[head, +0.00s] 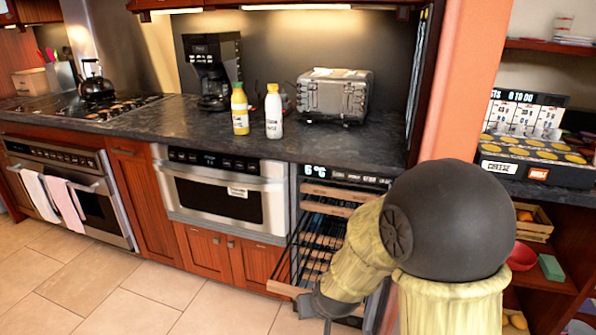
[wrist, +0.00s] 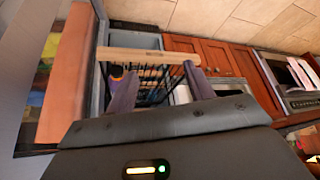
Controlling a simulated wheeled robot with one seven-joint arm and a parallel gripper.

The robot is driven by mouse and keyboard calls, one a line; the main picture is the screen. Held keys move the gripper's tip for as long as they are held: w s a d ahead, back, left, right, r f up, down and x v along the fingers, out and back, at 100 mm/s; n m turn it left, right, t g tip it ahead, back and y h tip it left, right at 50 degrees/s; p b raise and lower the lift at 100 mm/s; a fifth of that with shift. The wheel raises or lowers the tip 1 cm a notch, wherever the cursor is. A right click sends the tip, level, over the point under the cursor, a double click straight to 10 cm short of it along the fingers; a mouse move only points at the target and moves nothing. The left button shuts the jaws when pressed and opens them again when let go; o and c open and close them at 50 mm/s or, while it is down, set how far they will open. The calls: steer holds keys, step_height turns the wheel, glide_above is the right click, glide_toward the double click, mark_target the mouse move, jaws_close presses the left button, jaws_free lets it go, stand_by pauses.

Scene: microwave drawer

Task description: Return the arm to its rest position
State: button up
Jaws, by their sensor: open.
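My gripper (head: 318,308) is low in the head view, beside the front of the pulled-out lower rack (head: 284,289) of the wine cooler. My arm bends down to it from the right and hides part of the cooler. In the wrist view my gripper (wrist: 160,84) has its two dark fingers apart. The rack's pale wooden front bar (wrist: 145,55) runs across just beyond the fingertips. I see nothing held between the fingers. Whether a finger touches the rack I cannot tell.
The microwave drawer (head: 225,195) is shut left of the cooler. A yellow bottle (head: 240,108), a white bottle (head: 273,112), a coffee maker (head: 212,72) and a toaster (head: 335,95) stand on the dark counter (head: 150,118). Shelves (head: 545,184) are at right. The tiled floor (head: 130,290) is clear at left.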

steer(key=s+d+r+m+g+h, duration=0.1)
steer(key=s+d+r+m+g, duration=0.2)
steer(key=s+d, duration=0.85)
step_height(320, 180, up, 28)
steer(key=n+p, duration=0.1)
steer(key=p, duration=2.6)
steer(key=shift+w+a, duration=0.15)
steer(key=shift+a, duration=0.3)
